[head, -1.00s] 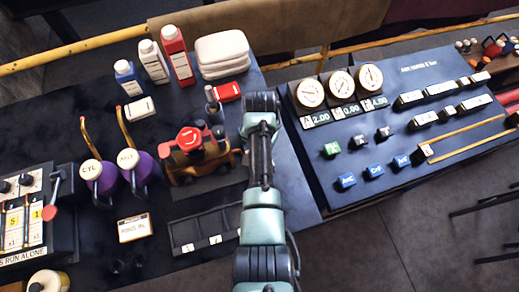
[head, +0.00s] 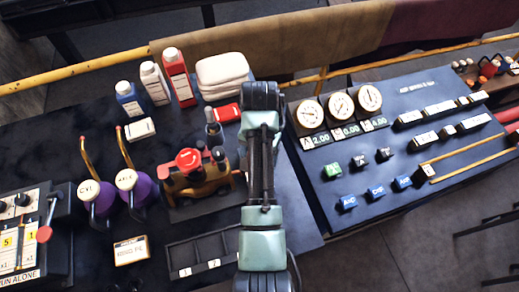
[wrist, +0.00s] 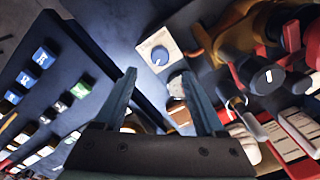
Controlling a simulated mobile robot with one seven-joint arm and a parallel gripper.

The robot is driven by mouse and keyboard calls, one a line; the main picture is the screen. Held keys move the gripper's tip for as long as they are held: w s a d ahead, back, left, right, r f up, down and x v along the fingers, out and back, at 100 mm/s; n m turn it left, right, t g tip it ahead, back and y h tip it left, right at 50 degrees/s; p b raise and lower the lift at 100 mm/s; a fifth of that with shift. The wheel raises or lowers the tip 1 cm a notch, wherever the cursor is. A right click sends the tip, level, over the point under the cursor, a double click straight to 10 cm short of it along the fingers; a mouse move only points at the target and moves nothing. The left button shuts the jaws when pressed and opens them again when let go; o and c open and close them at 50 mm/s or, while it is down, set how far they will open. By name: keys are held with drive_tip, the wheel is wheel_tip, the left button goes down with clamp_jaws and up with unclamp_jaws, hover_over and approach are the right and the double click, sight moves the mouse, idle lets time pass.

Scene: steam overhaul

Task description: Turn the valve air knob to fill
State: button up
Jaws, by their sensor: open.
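A round blue knob (wrist: 159,56) with a pale pointer mark sits on a square white plate (wrist: 171,42) in the wrist view. I cannot read any fill label or tell which setting the pointer marks. My gripper (wrist: 160,74) is open, its two dark fingers apart and nothing between them. The knob appears just beyond the fingertips, roughly centred between them, and I see no contact. In the head view my arm covers the gap between the left bench and the gauge panel, and the knob and gripper are hidden there.
The gauge panel (head: 415,110) with several small blue, green and black knobs stands to the right. A toy-like engine (head: 194,172) with a red top, purple jugs (head: 134,185), bottles (head: 156,84) and a dark compartment tray (head: 204,253) crowd the left bench.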

drive_tip(key=shift+r, duration=2.4)
